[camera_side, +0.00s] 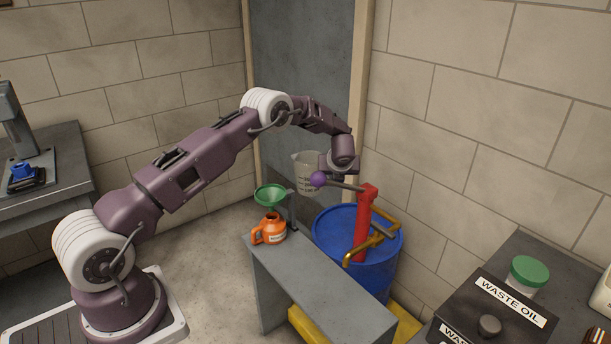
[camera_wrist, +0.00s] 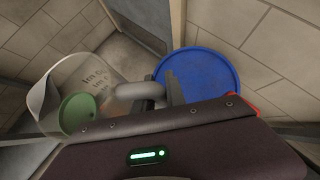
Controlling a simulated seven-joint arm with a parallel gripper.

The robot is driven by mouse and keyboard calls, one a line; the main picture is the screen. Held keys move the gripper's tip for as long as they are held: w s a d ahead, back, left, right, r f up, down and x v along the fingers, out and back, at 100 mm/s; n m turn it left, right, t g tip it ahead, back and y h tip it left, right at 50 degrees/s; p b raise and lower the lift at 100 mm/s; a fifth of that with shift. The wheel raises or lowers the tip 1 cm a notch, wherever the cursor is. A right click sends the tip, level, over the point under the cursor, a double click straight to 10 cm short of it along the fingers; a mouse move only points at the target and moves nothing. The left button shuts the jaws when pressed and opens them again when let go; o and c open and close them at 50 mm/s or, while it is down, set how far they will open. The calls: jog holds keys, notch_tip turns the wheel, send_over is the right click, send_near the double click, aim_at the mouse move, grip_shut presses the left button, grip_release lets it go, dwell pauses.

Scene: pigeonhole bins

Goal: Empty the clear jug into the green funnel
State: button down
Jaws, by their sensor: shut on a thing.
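The clear jug (camera_side: 304,174) is held up behind the bench, with its body tilted slightly at most; its markings show in the wrist view (camera_wrist: 92,72). My gripper (camera_side: 322,172) is shut on the jug, at its handle (camera_wrist: 137,90) as seen in the wrist view. The fingertips are mostly hidden by my wrist. The green funnel (camera_side: 270,194) sits to the left of the jug and lower, over an orange container (camera_side: 269,230) on the grey bench. In the wrist view the green funnel (camera_wrist: 77,112) shows through the jug's wall. The jug's contents cannot be made out.
A blue drum (camera_side: 330,236) with a red pump (camera_side: 362,226) stands right of the bench (camera_side: 318,272). A thin post (camera_side: 292,208) stands beside the funnel. A waste oil box (camera_side: 500,312) is at front right.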

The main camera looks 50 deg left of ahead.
jog(key=w+d+r, duration=0.3)
jog(key=w+d, duration=0.1)
jog(key=shift+r, duration=0.3)
jog(key=shift+d, duration=0.1)
jog(key=s+d+r+n+g, duration=0.1)
jog(key=s+r, duration=1.1)
jog(key=r, duration=0.2)
jog(key=s+d+r+m+t+h, duration=0.2)
jog(key=s+d+m+t+h, duration=0.2)
jog(key=s+d+m, duration=0.4)
jog(key=s+d, duration=0.6)
jog(key=shift+s+d, duration=0.2)
jog(key=shift+d, duration=0.15)
